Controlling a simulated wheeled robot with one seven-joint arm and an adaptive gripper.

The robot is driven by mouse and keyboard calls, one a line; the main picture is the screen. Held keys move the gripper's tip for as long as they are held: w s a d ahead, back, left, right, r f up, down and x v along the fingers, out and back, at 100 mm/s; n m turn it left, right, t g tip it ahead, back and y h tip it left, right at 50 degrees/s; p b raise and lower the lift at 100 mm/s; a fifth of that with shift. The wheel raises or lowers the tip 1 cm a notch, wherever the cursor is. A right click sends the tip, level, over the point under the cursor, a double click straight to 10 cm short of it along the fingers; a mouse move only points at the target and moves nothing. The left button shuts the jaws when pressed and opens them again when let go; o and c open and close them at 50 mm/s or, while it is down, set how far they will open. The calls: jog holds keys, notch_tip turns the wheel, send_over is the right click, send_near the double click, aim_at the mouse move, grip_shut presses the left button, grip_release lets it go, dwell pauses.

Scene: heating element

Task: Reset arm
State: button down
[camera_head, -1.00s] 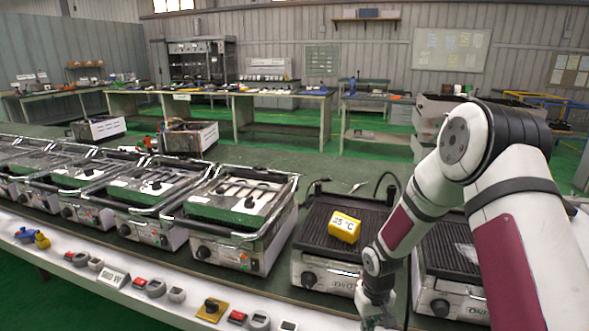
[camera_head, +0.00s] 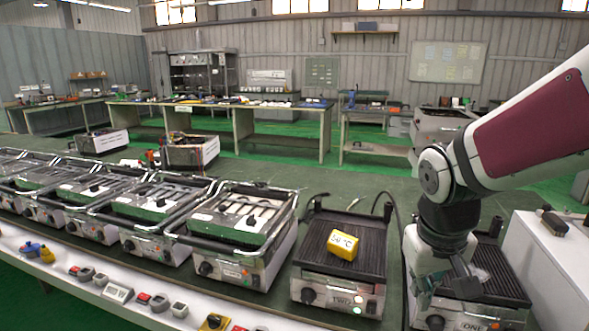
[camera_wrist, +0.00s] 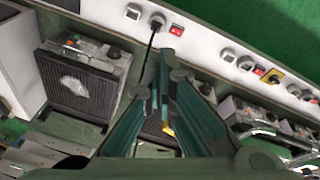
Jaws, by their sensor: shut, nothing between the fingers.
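My gripper (camera_head: 440,278) hangs low at the front of the right-hand grill marked ONE (camera_head: 484,262), below my folded white and maroon arm. In the wrist view my gripper (camera_wrist: 163,75) has its two dark fingers drawn together, with nothing between them. My arm hides part of grill ONE in the head view. In the wrist view a ribbed grill plate (camera_wrist: 82,88) with a pale patch on it lies to the left of the fingers. Grill TWO (camera_head: 322,287) stands left of my gripper, carrying a yellow block (camera_head: 343,245) with a temperature reading in °C.
A row of lidded grills (camera_head: 240,222) runs left along the green bench. The white front ledge (camera_head: 60,268) bears knobs and switches. A white cabinet (camera_head: 535,270) stands close at the right. A dark cable (camera_head: 400,225) loops behind my arm. The bench behind the grills is mostly clear.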

jog(key=s+a+r+t+p, duration=0.1)
jog(key=s+r, duration=0.3)
jog(key=s, duration=0.4)
jog(key=s+a+r+y+p, duration=0.1)
jog(key=s+r, duration=0.3)
jog(key=s, duration=0.5)
jog(key=shift+r+m+t, duration=0.3)
jog(key=shift+m+t, duration=0.1)
